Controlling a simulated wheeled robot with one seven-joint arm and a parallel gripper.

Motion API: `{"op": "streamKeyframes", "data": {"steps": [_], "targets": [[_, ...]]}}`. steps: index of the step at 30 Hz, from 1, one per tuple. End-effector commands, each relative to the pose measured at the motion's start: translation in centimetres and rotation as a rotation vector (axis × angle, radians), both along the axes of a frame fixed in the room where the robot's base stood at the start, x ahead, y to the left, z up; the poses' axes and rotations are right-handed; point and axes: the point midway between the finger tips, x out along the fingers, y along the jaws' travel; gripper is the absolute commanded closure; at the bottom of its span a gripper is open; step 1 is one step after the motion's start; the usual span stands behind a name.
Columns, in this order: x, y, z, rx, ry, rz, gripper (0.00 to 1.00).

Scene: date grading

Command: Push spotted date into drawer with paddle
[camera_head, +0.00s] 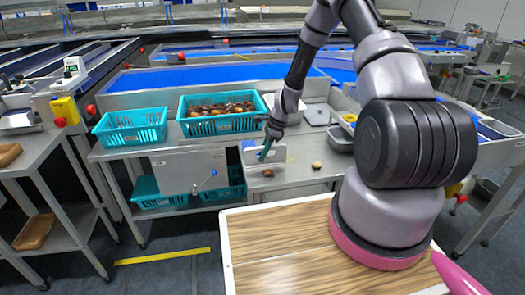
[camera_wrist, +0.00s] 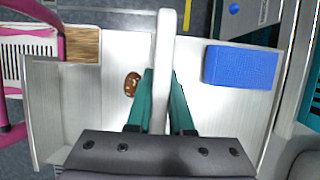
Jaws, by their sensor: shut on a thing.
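The spotted date (camera_wrist: 131,84), brown with pale specks, lies on the pale work surface left of my gripper in the wrist view. In the head view a small brown date (camera_head: 267,173) lies on the steel bench just below my gripper (camera_head: 265,151). In the wrist view my gripper's teal fingers (camera_wrist: 161,80) are shut on the white paddle (camera_wrist: 166,28), seen as a narrow bar between and beyond them. The paddle is beside the date, with a small gap visible from above. I cannot clearly make out the drawer.
A blue block (camera_wrist: 240,66) lies right of the paddle. A pale tan item (camera_head: 316,166) lies right of the date. A teal crate of dates (camera_head: 222,127) and an empty-looking teal crate (camera_head: 131,139) stand to the left. A grey container (camera_head: 340,140) stands to the right.

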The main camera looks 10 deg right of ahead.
Motion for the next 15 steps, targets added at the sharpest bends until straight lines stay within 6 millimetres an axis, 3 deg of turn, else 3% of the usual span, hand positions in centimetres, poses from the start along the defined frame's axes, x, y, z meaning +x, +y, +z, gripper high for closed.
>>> {"op": "streamKeyframes", "data": {"steps": [11, 15], "targets": [[0.0, 0.0, -2.3, 0.000, 0.001, 0.000, 1.00], [-1.0, 0.0, -2.2, 0.001, 0.001, -0.001, 1.00]]}}
